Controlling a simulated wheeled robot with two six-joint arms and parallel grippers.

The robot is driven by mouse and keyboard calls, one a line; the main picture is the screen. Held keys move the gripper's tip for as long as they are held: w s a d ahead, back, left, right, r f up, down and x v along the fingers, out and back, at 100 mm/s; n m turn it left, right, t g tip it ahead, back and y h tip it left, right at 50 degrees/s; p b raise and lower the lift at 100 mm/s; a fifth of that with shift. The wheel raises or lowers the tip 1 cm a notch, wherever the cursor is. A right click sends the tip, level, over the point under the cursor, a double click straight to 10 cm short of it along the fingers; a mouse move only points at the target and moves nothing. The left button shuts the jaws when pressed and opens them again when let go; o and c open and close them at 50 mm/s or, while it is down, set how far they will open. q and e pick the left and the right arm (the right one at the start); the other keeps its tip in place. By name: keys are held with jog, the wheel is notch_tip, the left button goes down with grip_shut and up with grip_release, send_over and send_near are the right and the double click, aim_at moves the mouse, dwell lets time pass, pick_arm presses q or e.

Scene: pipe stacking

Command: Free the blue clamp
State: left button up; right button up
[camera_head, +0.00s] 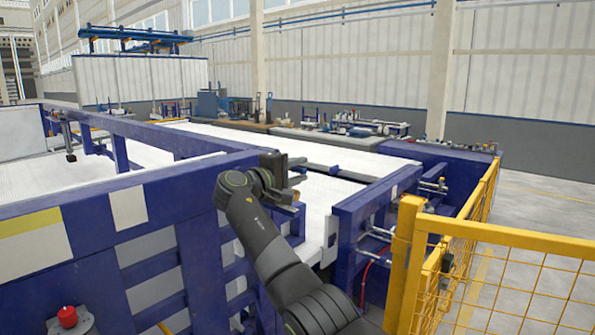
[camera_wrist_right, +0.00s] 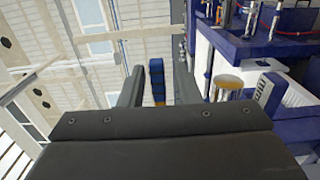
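My right gripper (camera_head: 299,172) is over the blue frame (camera_head: 345,232) near the middle of the head view. Its fingers look apart. In the right wrist view my right gripper (camera_wrist_right: 158,82) shows two dark fingers with a gap between them. An upright blue piece (camera_wrist_right: 157,75) with a yellow lower end shows in that gap. I cannot tell whether it is the clamp or something behind, and no contact with the fingers is clear. I cannot make out the blue clamp with certainty in the head view. My left gripper is not in view.
A yellow mesh fence (camera_head: 497,250) stands at the right front. A long white surface (camera_head: 290,147) runs behind the gripper. A dark fitting (camera_head: 69,141) is on the frame at the left. A red button (camera_head: 67,315) is at the lower left. Open floor (camera_head: 550,190) lies at the right.

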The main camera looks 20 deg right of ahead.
jog(key=shift+a, duration=0.1)
jog(key=shift+s+a, duration=0.2)
jog(key=shift+a, duration=0.1)
jog(key=shift+b+v, duration=3)
jog(key=shift+v, duration=5.3)
jog(key=shift+o, duration=0.2)
jog(key=shift+d, duration=0.1)
